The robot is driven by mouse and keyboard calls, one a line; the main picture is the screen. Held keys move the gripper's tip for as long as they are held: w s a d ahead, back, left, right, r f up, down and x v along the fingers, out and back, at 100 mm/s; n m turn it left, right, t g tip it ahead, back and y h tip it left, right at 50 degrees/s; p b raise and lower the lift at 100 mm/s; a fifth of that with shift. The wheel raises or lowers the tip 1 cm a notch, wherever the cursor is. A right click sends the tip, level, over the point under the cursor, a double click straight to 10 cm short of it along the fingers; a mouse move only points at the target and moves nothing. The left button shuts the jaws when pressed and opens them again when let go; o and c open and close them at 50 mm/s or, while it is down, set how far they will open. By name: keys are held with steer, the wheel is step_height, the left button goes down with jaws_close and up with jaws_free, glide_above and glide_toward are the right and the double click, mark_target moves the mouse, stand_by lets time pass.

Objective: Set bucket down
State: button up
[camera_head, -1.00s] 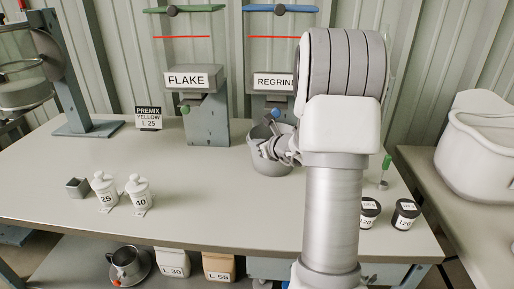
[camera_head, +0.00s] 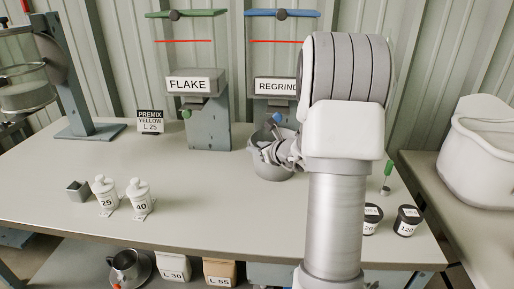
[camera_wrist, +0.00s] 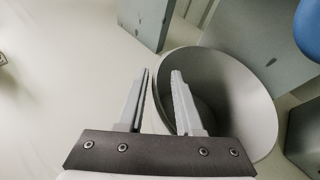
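The grey bucket (camera_head: 272,168) stands on the bench in front of the REGRIND dispenser, under its blue knob. My gripper (camera_head: 289,146) is at the bucket's rim, partly hidden by my arm. In the wrist view the bucket (camera_wrist: 245,95) is open-topped, and its inside looks empty where visible. My gripper (camera_wrist: 161,73) has its fingers apart on either side of the near rim, one finger outside and one inside. A gap shows between the fingertips and the thin wall. The bucket's base is hidden in the wrist view.
The FLAKE dispenser (camera_head: 208,120) stands left of the bucket. Two dark-lidded pots (camera_head: 408,221) are at the right. The bench (camera_head: 200,195) is clear in the middle.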

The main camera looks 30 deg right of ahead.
steer(key=p+v, duration=0.1)
steer(key=v, duration=1)
steer(key=shift+s+r, duration=0.15)
steer(key=shift+s, duration=0.15)
